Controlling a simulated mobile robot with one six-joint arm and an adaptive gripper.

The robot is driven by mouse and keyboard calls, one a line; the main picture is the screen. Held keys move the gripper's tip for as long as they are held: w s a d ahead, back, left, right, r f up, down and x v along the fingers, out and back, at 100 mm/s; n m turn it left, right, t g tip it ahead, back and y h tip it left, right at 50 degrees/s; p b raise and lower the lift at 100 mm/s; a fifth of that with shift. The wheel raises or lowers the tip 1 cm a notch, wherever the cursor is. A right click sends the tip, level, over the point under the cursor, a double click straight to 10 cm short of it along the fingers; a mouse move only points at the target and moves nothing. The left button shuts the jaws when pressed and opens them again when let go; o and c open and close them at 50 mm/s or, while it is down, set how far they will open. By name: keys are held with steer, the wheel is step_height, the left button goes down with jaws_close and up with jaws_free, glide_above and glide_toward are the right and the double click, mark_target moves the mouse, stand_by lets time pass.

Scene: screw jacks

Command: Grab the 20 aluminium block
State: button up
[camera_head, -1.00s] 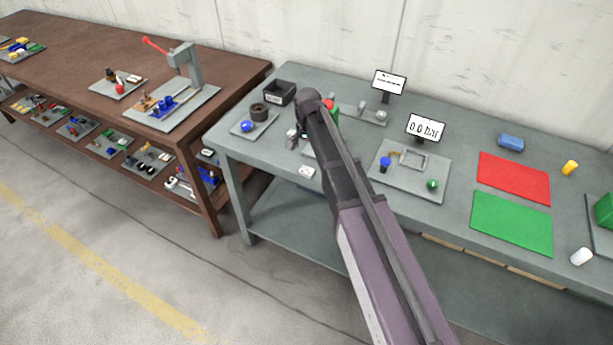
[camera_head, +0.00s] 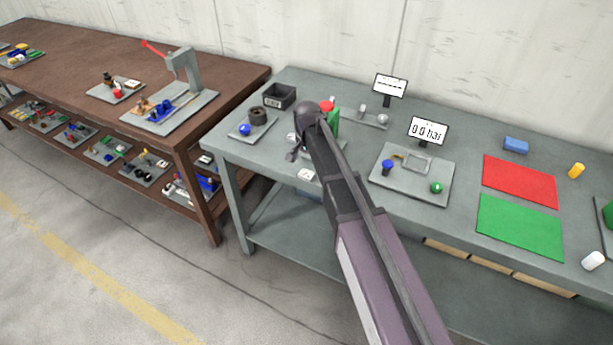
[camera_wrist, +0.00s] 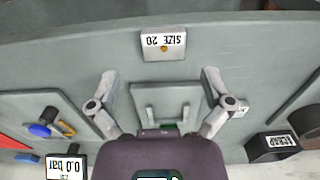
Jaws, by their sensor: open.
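My gripper (camera_wrist: 160,75) is open and empty, its two fingers spread over the grey bench. In the head view my gripper (camera_head: 295,153) is partly hidden by my arm. Between and below the fingers in the wrist view is a grey slotted fixture plate (camera_wrist: 147,98). A small pale block with a dark mark (camera_wrist: 242,108) lies just outside the right finger, partly covered by it; I cannot tell whether it is the 20 aluminium block. A pale piece marked SIZE 20 (camera_wrist: 150,42) with an orange dot lies beyond the fingertips; it also shows in the head view (camera_head: 306,175).
A black labelled bin (camera_head: 280,96) and a plate with a blue knob (camera_head: 240,130) lie left of my arm. A plate with blue and green knobs (camera_head: 410,188) and a 0.0 bar display (camera_head: 428,130) stand right. A brown table (camera_head: 90,75) adjoins at left.

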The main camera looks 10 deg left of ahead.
mark_target(307, 173)
steer(key=shift+f, duration=0.1)
steer(key=f+b, duration=0.3)
steer(key=shift+w+a, duration=0.1)
steer(key=shift+w, duration=0.2)
steer(key=shift+f+b, duration=1)
steer(key=shift+b, duration=0.15)
steer(key=c, duration=1.2)
steer(key=shift+r, duration=0.25)
step_height(307, 173, up, 4)
steer(key=p, duration=0.4)
steer(key=shift+f, duration=0.15)
steer(key=s+d, duration=0.1)
steer(key=s, duration=0.4)
steer(key=s+d, duration=0.2)
steer(key=s, duration=0.3)
steer(key=s+d+p, duration=0.1)
steer(key=s+d, duration=0.1)
steer(key=s, duration=0.3)
steer(key=shift+d+r, duration=0.15)
steer(key=shift+r, duration=0.25)
